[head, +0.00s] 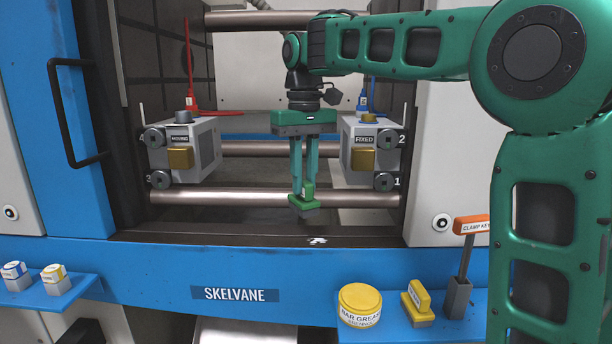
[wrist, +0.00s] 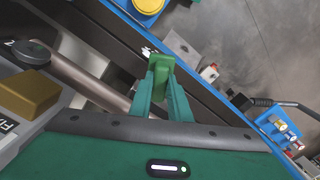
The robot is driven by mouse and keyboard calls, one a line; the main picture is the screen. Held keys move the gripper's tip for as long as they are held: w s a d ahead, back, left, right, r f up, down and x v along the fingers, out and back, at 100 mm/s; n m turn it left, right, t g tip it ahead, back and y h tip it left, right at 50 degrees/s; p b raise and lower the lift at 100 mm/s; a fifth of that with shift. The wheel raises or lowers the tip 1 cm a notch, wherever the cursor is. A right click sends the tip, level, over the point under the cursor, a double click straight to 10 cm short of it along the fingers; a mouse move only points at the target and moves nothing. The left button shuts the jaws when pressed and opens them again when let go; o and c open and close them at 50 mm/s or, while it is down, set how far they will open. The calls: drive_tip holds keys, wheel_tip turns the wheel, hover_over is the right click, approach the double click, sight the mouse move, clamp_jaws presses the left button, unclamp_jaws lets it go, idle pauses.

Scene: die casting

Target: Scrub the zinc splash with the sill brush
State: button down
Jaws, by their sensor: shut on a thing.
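My gripper (head: 304,187) points down in the machine opening, shut on the green handle of the sill brush (head: 304,204). The brush's grey bristle end hangs above the dark sill (head: 220,238), apparently clear of it. The zinc splash (head: 317,240) is a small whitish patch on the sill, a little right of and nearer than the brush. In the wrist view the green brush (wrist: 160,64) sits between the fingers, with part of the splash (wrist: 147,51) showing beside it.
The moving die block (head: 190,148) and the fixed die block (head: 362,150) flank my gripper, with a tie bar (head: 240,197) behind the brush. On the right front shelf stand a bar grease tub (head: 360,305), a yellow brush (head: 418,303) and a clamp key (head: 462,265).

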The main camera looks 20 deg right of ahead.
sight(308, 201)
drive_tip(key=shift+d+f, duration=0.25)
drive_tip(key=shift+f, duration=0.4)
drive_tip(key=shift+d+f, duration=0.25)
drive_tip(key=shift+f, duration=0.4)
wheel_tip(308, 201, down, 5)
drive_tip(key=shift+f, duration=0.1)
drive_tip(key=shift+s+d, duration=0.1)
drive_tip(key=shift+d, duration=0.2)
drive_tip(key=d, duration=0.1)
drive_tip(key=s+d, duration=0.1)
drive_tip(key=d, duration=0.1)
drive_tip(key=shift+s+d, duration=0.1)
drive_tip(key=shift+d, duration=0.05)
drive_tip(key=shift+w+a, duration=0.25)
drive_tip(key=a, duration=0.1)
drive_tip(key=w+a, duration=0.1)
drive_tip(key=a, duration=0.1)
drive_tip(key=shift+a, duration=0.25)
wheel_tip(308, 201, up, 2)
drive_tip(key=shift+s+r, duration=0.1)
drive_tip(key=shift+r, duration=0.15)
drive_tip(key=shift+d+r, duration=0.1)
drive_tip(key=shift+r, duration=2.7)
